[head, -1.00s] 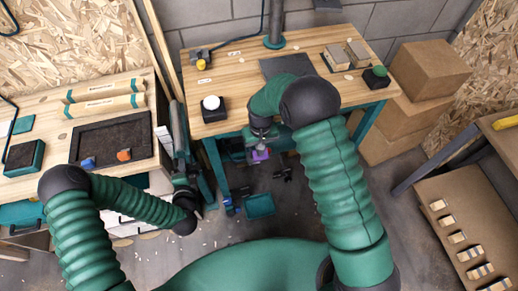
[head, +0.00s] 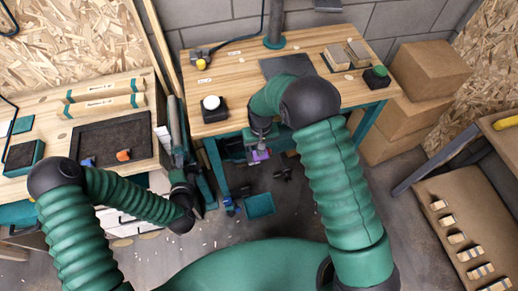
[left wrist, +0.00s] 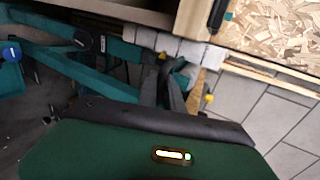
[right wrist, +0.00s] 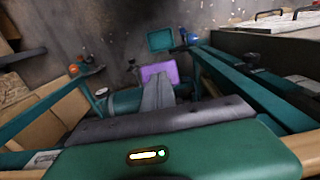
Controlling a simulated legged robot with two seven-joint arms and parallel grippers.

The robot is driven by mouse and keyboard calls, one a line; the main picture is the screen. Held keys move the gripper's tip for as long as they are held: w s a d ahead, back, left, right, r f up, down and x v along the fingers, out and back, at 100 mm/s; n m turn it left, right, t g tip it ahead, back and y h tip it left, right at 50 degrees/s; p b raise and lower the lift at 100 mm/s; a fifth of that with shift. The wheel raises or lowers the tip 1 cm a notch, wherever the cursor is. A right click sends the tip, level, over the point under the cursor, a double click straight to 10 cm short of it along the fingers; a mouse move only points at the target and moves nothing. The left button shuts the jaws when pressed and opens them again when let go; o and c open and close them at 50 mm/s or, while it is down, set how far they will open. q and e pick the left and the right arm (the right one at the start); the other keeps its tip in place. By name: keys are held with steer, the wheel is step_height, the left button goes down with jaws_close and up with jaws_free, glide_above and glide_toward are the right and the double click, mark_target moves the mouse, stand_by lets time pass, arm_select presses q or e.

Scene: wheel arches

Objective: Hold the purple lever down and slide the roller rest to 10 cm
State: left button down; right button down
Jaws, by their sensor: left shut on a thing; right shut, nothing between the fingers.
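The purple lever (head: 260,155) is under the front edge of the middle table. It shows larger in the right wrist view (right wrist: 158,73). My right gripper (right wrist: 160,88) is shut and empty, its fingertips at the lever's near edge; I cannot tell if they press it. A long grey and green upright piece (head: 177,130), which seems to be the roller rest, stands between the left bench and the table. My left gripper (head: 187,192) is low at its near end, shut on a part of it mostly hidden by the fingers, which show in the left wrist view (left wrist: 168,90).
The left bench holds a dark tray (head: 110,138). A teal bin (head: 259,205) lies on the floor below. Cardboard boxes (head: 430,70) stand at the right.

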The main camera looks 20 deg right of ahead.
arm_select(q)
steer(key=shift+w+r, duration=0.1)
steer(key=shift+r, duration=1.25)
arm_select(e)
step_height(320, 180, up, 7)
arm_select(q)
steer(key=shift+f, duration=0.1)
steer(key=c, duration=1.2)
jaws_free()
steer(key=shift+c, duration=0.2)
steer(key=shift+s, duration=0.2)
steer(key=v, duration=0.6)
steer(key=shift+s, duration=0.35)
